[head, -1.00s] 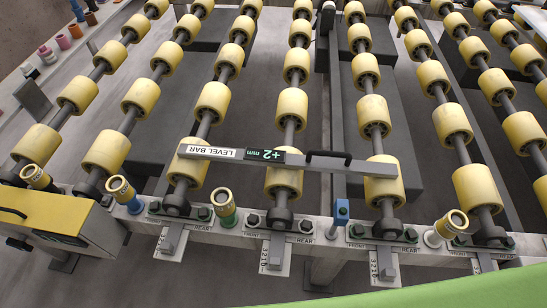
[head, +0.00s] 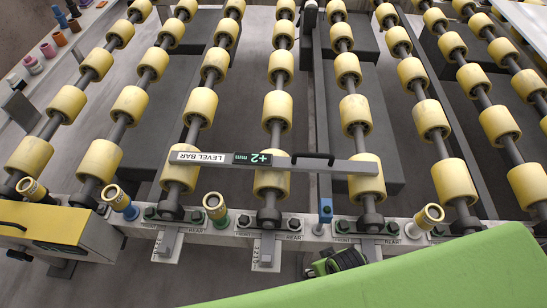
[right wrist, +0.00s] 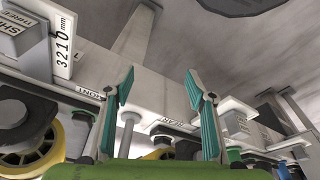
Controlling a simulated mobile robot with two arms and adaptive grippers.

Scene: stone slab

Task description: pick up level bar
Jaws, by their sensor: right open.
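The level bar (head: 225,158) is a long grey bar with a white "LEVEL BAR" label, a green "+2 mm" display and a dark handle (head: 313,158). It lies across several yellow rollers near the front beam. My right gripper (right wrist: 159,78) is open and empty in the right wrist view, its two teal-padded fingers apart below the pale beam. In the head view part of it (head: 338,262) shows at the beam's front edge, below and right of the bar, well apart from it. The bar is not seen in the right wrist view. My left gripper is not in view.
The front beam (head: 300,226) carries bolts, labelled plates, a blue block (head: 325,211) and upright brass-topped cylinders (head: 215,206). A yellow box (head: 40,226) stands at the left. Rows of yellow rollers fill the back. In the right wrist view, beam parts surround the fingers.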

